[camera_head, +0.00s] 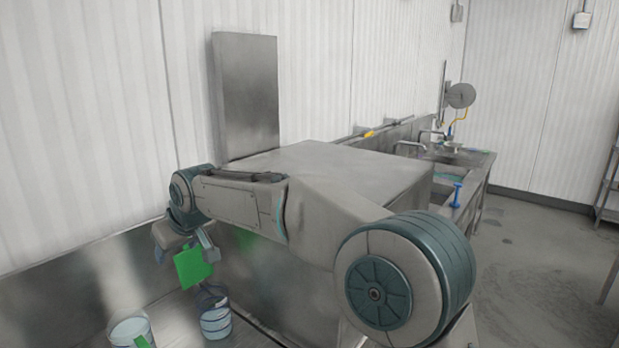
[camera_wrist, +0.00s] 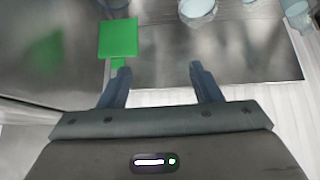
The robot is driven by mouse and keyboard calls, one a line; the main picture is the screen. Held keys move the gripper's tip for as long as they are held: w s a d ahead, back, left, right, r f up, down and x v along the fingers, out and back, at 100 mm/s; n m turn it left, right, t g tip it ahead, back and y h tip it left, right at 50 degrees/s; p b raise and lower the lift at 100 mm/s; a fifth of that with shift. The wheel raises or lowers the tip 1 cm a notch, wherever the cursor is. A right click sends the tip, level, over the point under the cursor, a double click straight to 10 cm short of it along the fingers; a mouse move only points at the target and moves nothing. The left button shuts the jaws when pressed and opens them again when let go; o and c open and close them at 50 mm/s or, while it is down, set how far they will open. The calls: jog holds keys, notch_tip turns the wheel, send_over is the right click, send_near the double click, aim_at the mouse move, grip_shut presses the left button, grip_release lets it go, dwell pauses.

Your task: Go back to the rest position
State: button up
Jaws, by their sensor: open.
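My gripper (camera_head: 184,250) is at the end of my arm, low at the left in the head view, over the steel counter. In the wrist view my gripper (camera_wrist: 159,68) has its two fingers spread wide with nothing between them. A flat green paddle (camera_head: 193,269) is just below the gripper in the head view. In the wrist view the green paddle (camera_wrist: 118,37) lies beyond the left fingertip, its short handle pointing toward that finger. Whether the handle touches the finger is unclear.
Two clear tubs, one left (camera_head: 130,330) and one right (camera_head: 215,319), stand on the counter below the gripper. A small green piece shows in the left tub. A big steel box (camera_head: 330,165) stands behind my arm. A sink with taps (camera_head: 440,150) is farther right.

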jog(key=s+d+f+m+h+b, duration=0.1)
jog(key=s+d+f+m+h, duration=0.1)
jog(key=d, duration=0.7)
jog(key=s+d+f+m+h+b, duration=0.1)
jog(key=s+d, duration=0.2)
jog(key=d, duration=0.5)
jog(key=s+d+f+m+h+b, duration=0.1)
jog(key=s+d+f+m+h, duration=0.1)
jog(key=d, duration=0.7)
jog(key=s+d+f+m+b, duration=0.1)
jog(key=s+d+f+m, duration=0.1)
jog(key=s+d+f, duration=0.3)
jog(key=s+d+f+m+g+b, duration=0.1)
jog(key=s+d+f, duration=0.4)
jog(key=s+d, duration=0.6)
jog(key=shift+s+d+f+m+h+b, duration=0.25)
jog(key=shift+s+m+b, duration=0.4)
jog(key=shift+m, duration=0.55)
jog(key=c, duration=0.5)
jog(key=shift+a, duration=0.1)
